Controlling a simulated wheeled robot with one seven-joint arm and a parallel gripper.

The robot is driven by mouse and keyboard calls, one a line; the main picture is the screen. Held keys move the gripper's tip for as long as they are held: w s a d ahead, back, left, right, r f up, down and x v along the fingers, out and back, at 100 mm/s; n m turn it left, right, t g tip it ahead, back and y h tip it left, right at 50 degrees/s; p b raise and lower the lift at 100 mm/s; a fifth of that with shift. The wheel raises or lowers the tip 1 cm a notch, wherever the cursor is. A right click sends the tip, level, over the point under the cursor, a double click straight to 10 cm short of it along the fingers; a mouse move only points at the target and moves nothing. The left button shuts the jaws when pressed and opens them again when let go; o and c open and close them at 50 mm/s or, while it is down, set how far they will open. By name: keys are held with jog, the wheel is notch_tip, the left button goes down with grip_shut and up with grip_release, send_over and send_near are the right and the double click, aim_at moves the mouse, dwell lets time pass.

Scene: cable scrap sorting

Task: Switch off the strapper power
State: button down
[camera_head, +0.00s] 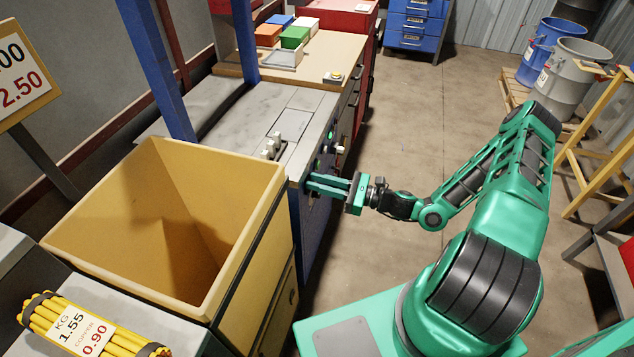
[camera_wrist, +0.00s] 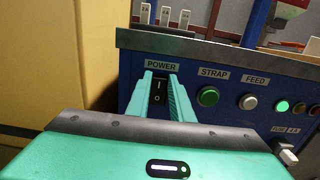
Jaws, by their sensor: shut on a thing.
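The strapper's blue front panel (camera_wrist: 216,100) fills the right of the wrist view. Under its POWER label (camera_wrist: 161,66) is a black rocker switch (camera_wrist: 159,86) marked with a line above a circle. My gripper (camera_wrist: 160,98) has one green finger on each side of the switch, shut on it. In the head view my gripper (camera_head: 326,186) reaches left to the strapper's front face, and its fingers hide the switch there. Which way the rocker is tipped is hard to tell.
Right of POWER are a green STRAP button (camera_wrist: 208,97), a white FEED button (camera_wrist: 248,102) and a lit green lamp (camera_wrist: 282,106). A large yellow bin (camera_head: 270,215) stands close by at the near left. The floor (camera_head: 440,110) behind my arm is open.

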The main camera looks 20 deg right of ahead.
jog(key=shift+d+f+t+y, duration=0.15)
jog(key=shift+f+t+y, duration=0.1)
jog(key=shift+t+y, duration=0.3)
jog(key=shift+d+f+t+y, duration=0.2)
jog(key=shift+t+y, duration=0.15)
jog(key=shift+y, duration=0.4)
jog(key=c, duration=1.6)
grip_release()
jog(key=shift+s, duration=0.1)
jog(key=shift+o, duration=0.2)
jog(key=v, duration=1)
jog(key=shift+s+d+f, duration=0.15)
jog(key=shift+d+f, duration=0.1)
